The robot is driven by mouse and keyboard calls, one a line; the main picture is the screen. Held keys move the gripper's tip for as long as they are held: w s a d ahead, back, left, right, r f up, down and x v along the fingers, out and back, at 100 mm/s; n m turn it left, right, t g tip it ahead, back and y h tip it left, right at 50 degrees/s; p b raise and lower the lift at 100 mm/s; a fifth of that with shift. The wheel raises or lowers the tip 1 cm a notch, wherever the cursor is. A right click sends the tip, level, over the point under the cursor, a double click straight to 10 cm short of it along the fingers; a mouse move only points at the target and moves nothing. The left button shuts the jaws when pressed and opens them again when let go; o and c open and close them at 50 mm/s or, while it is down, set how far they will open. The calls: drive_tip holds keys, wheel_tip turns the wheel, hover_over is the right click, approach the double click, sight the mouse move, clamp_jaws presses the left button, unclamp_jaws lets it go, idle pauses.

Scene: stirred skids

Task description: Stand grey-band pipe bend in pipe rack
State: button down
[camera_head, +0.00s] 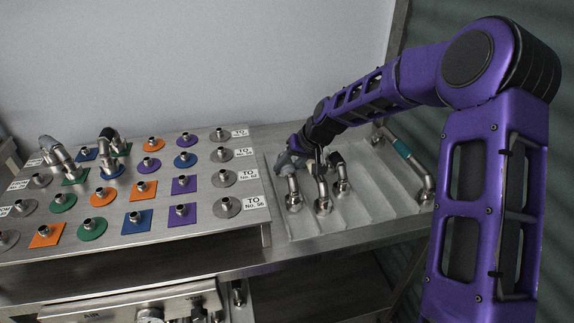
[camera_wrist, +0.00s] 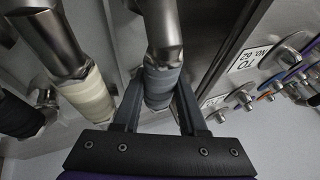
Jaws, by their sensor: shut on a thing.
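My gripper (camera_wrist: 158,95) is shut on the grey-band pipe bend (camera_wrist: 162,50), with one finger on each side of its grey band. In the head view this bend (camera_head: 294,190) is upright at the left of the ridged metal tray (camera_head: 362,208), which I take to be the pipe rack. Its lower end is at the tray floor; I cannot tell whether it touches. My gripper (camera_head: 300,152) is partly hidden there by its own wrist. A cream-band bend (camera_wrist: 88,95) and a black-band bend (camera_wrist: 18,115) stand beside it in the wrist view.
A wall stands behind. The tray's front middle is clear.

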drive_tip(key=shift+f, duration=0.15)
idle(0.3)
drive_tip(key=shift+c, duration=1.9)
unclamp_jaws()
drive_tip(key=shift+f, duration=0.1)
drive_tip(key=p+v, duration=0.2)
drive_tip(key=v, duration=1.5)
drive_tip(key=shift+r+p, duration=0.25)
drive_tip(key=shift+p, duration=0.15)
drive_tip(key=shift+s, duration=0.15)
